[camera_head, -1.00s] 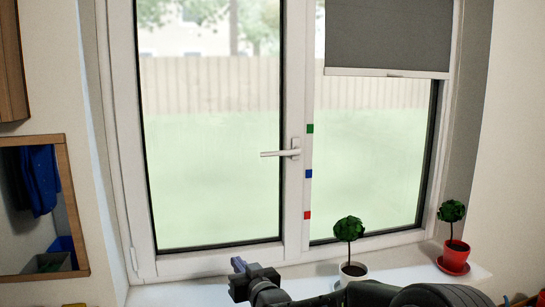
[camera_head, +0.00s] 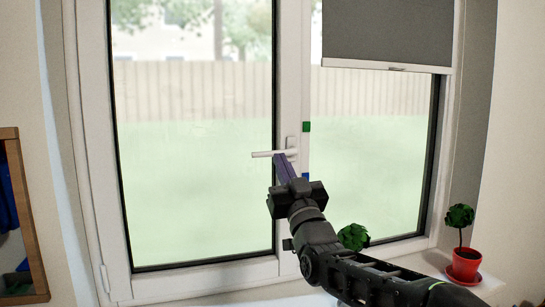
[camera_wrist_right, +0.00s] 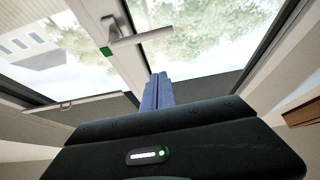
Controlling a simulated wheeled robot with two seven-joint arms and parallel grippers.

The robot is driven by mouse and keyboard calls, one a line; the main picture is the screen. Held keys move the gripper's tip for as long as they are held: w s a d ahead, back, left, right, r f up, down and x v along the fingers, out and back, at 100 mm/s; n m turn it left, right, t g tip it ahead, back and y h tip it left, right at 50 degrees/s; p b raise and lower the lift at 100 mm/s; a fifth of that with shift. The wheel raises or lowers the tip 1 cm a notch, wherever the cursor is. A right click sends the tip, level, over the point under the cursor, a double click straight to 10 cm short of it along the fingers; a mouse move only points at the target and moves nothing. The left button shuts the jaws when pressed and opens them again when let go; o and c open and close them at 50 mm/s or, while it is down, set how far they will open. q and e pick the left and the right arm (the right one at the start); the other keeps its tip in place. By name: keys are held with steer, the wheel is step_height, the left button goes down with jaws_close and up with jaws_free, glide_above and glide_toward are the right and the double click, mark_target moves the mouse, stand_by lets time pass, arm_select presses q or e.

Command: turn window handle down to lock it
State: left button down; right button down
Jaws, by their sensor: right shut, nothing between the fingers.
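The white window handle (camera_head: 272,153) sticks out level to the left from its mount on the middle window frame post. It also shows in the right wrist view (camera_wrist_right: 140,38). My right gripper (camera_head: 281,160) is shut and empty, with its bluish fingers just below the handle, close to the mount. In the right wrist view the fingertips (camera_wrist_right: 158,77) point up toward the handle, with a small gap seen between them. I cannot tell from the head view whether they touch. My left gripper is not in view.
A green square (camera_head: 306,127) and a partly hidden blue one (camera_head: 306,176) mark the post right of the handle. A potted plant (camera_head: 353,237) is partly behind my arm. A red-potted plant (camera_head: 465,262) stands on the right sill. A grey blind (camera_head: 388,32) covers the upper right pane.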

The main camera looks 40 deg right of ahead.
mark_target(269, 152)
steer(key=p+x, duration=0.5)
steer(key=x, duration=0.4)
steer(key=f, duration=0.1)
steer(key=w+f, duration=0.1)
steer(key=f, duration=0.1)
steer(key=shift+w+d+f, duration=0.15)
steer(key=shift+d+f, duration=0.15)
